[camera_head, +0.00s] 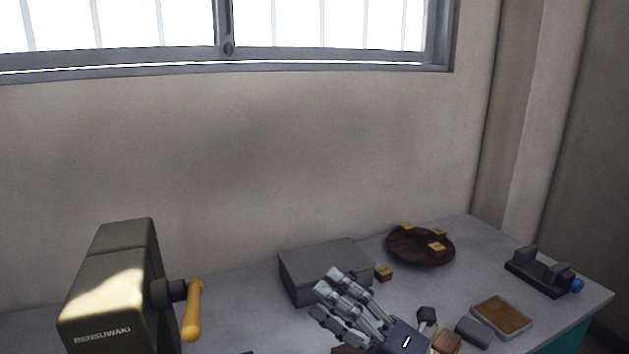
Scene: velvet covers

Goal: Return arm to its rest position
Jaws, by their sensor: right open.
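My right gripper (374,303) is a grey jointed hand at the bottom middle of the head view. Its fingers point up and to the left, apart from the dark thumb, and it is open with nothing visible in it. It shows in front of a grey box (310,270) on the table and covers part of the box's lower right. I cannot tell how high the hand is above the table. The rest of my right arm is cut off by the bottom edge. My left gripper is not in view.
A machine with a yellow crank handle (193,312) stands at left. A round brown plate (408,252) holds yellowish blocks. A small block (383,273) sits beside the box. A brown-filled tray (502,314) and a dark vise-like tool (538,272) are at right. A wall closes the back.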

